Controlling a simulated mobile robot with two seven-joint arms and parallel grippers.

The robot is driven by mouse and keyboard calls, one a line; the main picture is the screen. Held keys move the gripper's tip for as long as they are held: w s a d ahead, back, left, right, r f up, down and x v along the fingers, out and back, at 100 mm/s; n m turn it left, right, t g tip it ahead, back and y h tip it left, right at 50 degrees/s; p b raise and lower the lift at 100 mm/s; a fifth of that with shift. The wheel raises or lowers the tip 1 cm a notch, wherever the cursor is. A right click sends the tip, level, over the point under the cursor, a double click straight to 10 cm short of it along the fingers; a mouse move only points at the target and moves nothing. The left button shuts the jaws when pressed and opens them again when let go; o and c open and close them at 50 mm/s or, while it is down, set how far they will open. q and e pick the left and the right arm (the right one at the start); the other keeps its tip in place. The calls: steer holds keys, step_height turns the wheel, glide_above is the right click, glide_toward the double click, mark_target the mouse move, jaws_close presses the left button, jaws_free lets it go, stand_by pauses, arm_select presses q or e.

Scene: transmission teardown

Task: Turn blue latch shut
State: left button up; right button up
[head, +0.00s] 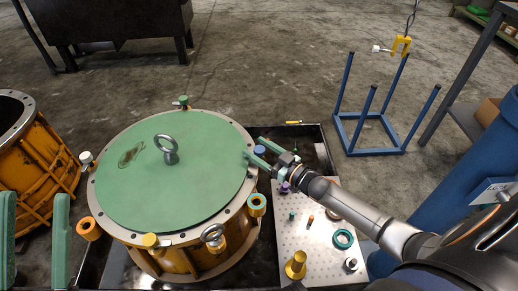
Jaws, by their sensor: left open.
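The blue latch (259,150) shows as a small blue knob at the right rim of the round orange housing (185,258) with the green lid (200,185). My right gripper (253,147) reaches in from the right, with its two green fingers apart, one on each side of the blue knob. I cannot tell whether they touch it, and the fingers partly hide the latch's lower part. My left gripper (33,198) is at the lower left edge, with its two green fingers wide apart and nothing between them.
Several other coloured latches sit around the rim, among them a yellow one (150,240) and a green one (183,101). A lifting eye (166,148) stands on the lid. A perforated plate (318,262) with small parts lies right. A blue stand frame (372,135) is behind.

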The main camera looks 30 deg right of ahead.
steer(key=shift+s+d, duration=0.1)
steer(key=p+v, duration=0.4)
steer(key=v, duration=0.8)
steer(key=shift+s+p, duration=0.15)
steer(key=shift+p, duration=0.15)
